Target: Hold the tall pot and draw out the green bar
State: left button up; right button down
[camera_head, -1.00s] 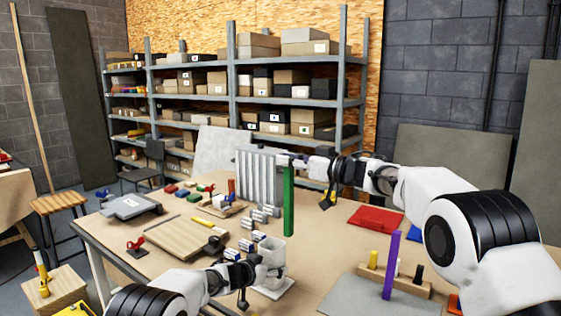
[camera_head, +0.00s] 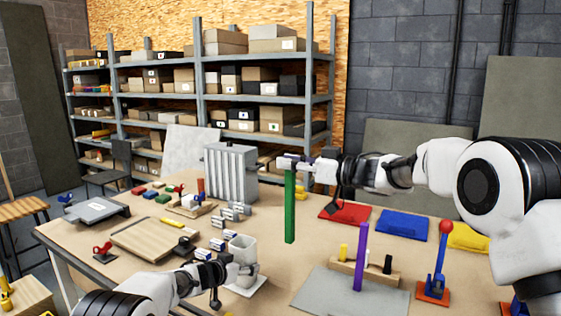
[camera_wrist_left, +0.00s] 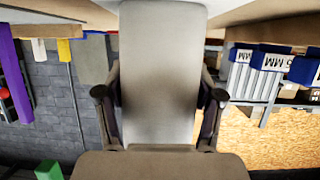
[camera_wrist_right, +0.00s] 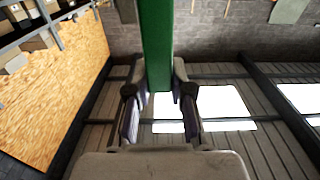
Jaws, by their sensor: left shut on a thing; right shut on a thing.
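The tall pot (camera_head: 243,248) is a pale grey cup-like vessel standing on a light square base at the table's front. My left gripper (camera_head: 240,270) is shut on its side; in the left wrist view the pot (camera_wrist_left: 163,70) fills the space between the fingers (camera_wrist_left: 160,105). The green bar (camera_head: 290,208) hangs upright in the air, to the right of the pot and clear of it. My right gripper (camera_head: 293,160) is shut on its top end. In the right wrist view the green bar (camera_wrist_right: 158,45) runs between the fingers (camera_wrist_right: 160,100).
Blue-white blocks (camera_head: 217,244) lie close left of the pot. A ribbed grey panel (camera_head: 230,170) stands behind. Red (camera_head: 345,212) and blue (camera_head: 403,224) pads lie at right.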

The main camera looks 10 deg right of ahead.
jog(key=shift+s+d, duration=0.15)
pick_arm(q)
jog(key=o, duration=1.3)
jog(key=shift+f, duration=0.1)
jog(key=v, duration=1.1)
jog(key=shift+s+a+r, duration=0.2)
jog(key=shift+s+r, duration=0.05)
jog(key=shift+r, duration=0.05)
jog(key=shift+w+a, duration=0.1)
pick_arm(e)
jog(key=shift+r, duration=0.1)
